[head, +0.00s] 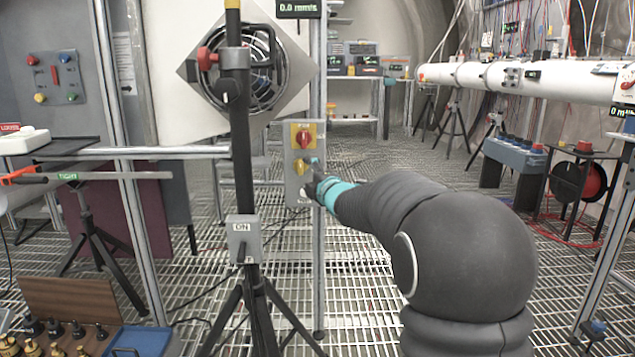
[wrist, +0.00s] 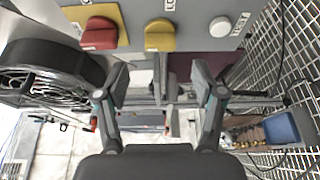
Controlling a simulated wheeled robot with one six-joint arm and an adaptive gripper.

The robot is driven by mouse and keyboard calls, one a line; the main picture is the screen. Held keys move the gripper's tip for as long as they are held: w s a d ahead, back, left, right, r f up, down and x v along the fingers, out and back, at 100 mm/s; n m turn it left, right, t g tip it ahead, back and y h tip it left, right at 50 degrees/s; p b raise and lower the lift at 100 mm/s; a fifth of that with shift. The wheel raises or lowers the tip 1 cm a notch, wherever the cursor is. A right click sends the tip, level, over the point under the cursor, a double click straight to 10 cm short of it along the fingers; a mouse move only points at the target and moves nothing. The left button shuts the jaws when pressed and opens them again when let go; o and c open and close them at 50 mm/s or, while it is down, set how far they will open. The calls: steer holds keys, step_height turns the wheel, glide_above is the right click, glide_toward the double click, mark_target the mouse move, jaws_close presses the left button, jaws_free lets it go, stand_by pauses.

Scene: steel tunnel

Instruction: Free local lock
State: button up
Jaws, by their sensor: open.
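A grey control panel (head: 292,187) is fixed to a metal post in the head view. It carries a red knob (head: 304,138) on a yellow plate, a yellow knob (head: 300,168) below it and a white button at the bottom. In the wrist view the red knob (wrist: 100,35), the yellow knob (wrist: 159,36) and the white button (wrist: 220,28) line up along the top. A label beside the yellow knob is cut off, starting with "LO". My gripper (wrist: 160,82) is open and empty; the yellow knob lies ahead of the gap, apart from both fingers. In the head view my gripper (head: 316,178) partly covers the panel's lower right.
A round fan (head: 262,75) stands left of the panel. A black tripod stand (head: 240,150) with a switch box (head: 244,240) rises in front. A tray of brass parts sits at lower left.

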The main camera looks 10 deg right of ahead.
steer(key=s, duration=0.2)
steer(key=s+d, duration=0.1)
steer(key=s, duration=0.2)
stand_by(0.3)
steer(key=s+d+f+m+g+h, duration=0.3)
steer(key=d+f+m+g+h, duration=0.15)
steer(key=f+m, duration=0.45)
steer(key=s+d+f+m+g+h+p, duration=0.15)
steer(key=s+f+m+g, duration=0.3)
steer(key=s, duration=0.55)
steer(key=s+a+r+m+g+y+p, duration=0.1)
steer(key=s+a+r+m+p, duration=0.1)
steer(key=s, duration=0.8)
steer(key=s+a+r+m+g+p, duration=0.1)
steer(key=s+a+r+m+p, duration=0.1)
steer(key=s, duration=0.8)
steer(key=s+a+r+m+g+y+p, duration=0.1)
steer(key=s+a+r+m+p, duration=0.2)
steer(key=s, duration=0.8)
steer(key=shift+a+r+y+p, duration=0.35)
steer(key=shift+a+p, duration=0.3)
steer(key=shift+p, duration=0.3)
